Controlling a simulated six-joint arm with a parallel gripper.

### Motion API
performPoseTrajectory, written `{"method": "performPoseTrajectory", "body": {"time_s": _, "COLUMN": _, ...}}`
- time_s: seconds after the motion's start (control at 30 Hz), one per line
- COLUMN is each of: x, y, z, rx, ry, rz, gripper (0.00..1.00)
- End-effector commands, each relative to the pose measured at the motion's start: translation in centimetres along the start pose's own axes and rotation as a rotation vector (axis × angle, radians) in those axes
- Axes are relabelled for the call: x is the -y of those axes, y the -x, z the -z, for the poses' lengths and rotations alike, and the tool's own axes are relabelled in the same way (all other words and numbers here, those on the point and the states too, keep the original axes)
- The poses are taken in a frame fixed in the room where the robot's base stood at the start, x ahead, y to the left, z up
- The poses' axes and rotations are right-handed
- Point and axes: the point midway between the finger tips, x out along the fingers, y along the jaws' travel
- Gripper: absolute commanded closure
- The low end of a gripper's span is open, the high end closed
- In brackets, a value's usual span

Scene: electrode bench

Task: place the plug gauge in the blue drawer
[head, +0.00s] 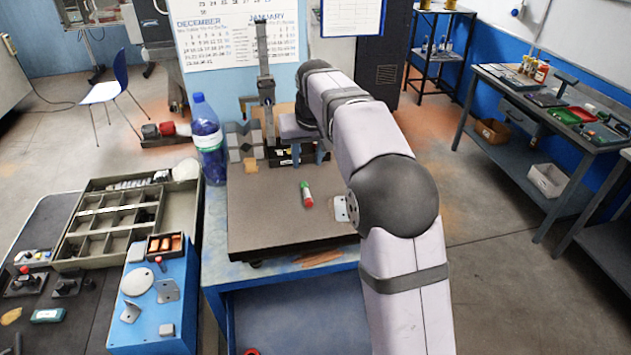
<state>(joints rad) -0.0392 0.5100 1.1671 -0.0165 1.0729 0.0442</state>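The plug gauge (306,194), a short cylinder with a green end and a red end, lies on the dark surface plate on the bench. The blue drawer (290,318) shows as an open blue tray at the front, below the plate. My gripper (308,157) is over the back part of the plate, behind the plug gauge and apart from it. Its two fingers point down and look spread, with nothing visible between them. My arm hides part of the plate's right side and the drawer's right part.
The surface plate (265,215) has free room left of the plug gauge. A white bracket (341,209) lies to its right. A height gauge (264,80) and grey blocks (243,140) stand behind. A blue bottle (208,140) stands left of the plate. A divided tray (105,225) is farther left.

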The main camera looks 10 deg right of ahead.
Motion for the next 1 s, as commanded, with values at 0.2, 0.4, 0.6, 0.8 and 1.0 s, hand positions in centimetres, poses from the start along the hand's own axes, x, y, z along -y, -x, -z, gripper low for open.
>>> {"method": "performPoseTrajectory", "body": {"time_s": 0.2, "x": -0.1, "y": -0.1, "z": -0.7, "rx": 0.010, "ry": 0.000, "rz": 0.000, "gripper": 0.66}}
{"method": "performPoseTrajectory", "body": {"time_s": 0.4, "x": -0.5, "y": -0.6, "z": -4.9, "rx": 0.063, "ry": 0.001, "rz": -0.002, "gripper": 0.66}}
{"method": "performPoseTrajectory", "body": {"time_s": 0.6, "x": -1.1, "y": -1.3, "z": -13.2, "rx": 0.153, "ry": 0.004, "rz": -0.003, "gripper": 0.66}}
{"method": "performPoseTrajectory", "body": {"time_s": 0.8, "x": -1.5, "y": -1.9, "z": -23.4, "rx": 0.251, "ry": 0.005, "rz": -0.003, "gripper": 0.66}}
{"method": "performPoseTrajectory", "body": {"time_s": 1.0, "x": -1.8, "y": -2.1, "z": -32.6, "rx": 0.332, "ry": 0.005, "rz": -0.002, "gripper": 0.66}}
